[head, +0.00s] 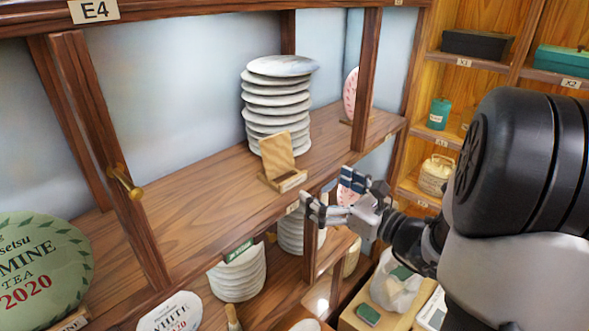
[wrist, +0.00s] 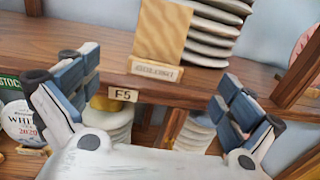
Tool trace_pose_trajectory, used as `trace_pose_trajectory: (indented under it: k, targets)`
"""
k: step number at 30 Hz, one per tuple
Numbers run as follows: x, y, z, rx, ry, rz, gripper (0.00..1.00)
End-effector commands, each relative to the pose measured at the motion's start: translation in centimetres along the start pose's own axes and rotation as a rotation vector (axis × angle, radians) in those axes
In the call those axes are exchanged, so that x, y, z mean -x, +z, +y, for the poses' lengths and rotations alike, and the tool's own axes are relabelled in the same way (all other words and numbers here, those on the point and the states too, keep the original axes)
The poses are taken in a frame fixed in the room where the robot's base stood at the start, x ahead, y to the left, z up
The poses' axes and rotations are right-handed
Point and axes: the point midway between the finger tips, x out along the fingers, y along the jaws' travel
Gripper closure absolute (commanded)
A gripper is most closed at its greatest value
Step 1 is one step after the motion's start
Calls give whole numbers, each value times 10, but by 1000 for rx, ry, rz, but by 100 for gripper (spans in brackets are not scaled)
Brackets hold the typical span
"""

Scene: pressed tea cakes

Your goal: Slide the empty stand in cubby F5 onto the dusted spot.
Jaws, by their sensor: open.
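The empty wooden stand (head: 280,157) has an upright back plate and a low front ledge with a small plaque. It stands near the front edge of the shelf board (head: 190,225), before a stack of pale round cakes (head: 277,95). In the wrist view the stand (wrist: 160,32) is just above the F5 label (wrist: 123,94), beyond my fingers. My gripper (head: 340,192) is open and empty, in front of the shelf edge and to the right of the stand, apart from it. I cannot make out a dusted spot in either view.
The board left of the stand is largely bare up to an upright post with a brass knob (head: 124,182). A green round tea cake (head: 38,262) stands at far left. A post (head: 366,80) bounds the cubby at right. More stacks (head: 238,275) fill the cubbies below.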

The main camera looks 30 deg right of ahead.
Motion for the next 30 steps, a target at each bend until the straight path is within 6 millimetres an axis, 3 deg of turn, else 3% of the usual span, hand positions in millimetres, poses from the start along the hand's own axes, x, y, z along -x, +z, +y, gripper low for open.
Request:
trace_pose_trajectory:
  k: [18,24,30]
  targets:
    - [-122,0,2,0,5,0,0]
    - [-143,0,1,0,2,0,0]
    - [-150,0,1,0,1,0,0]
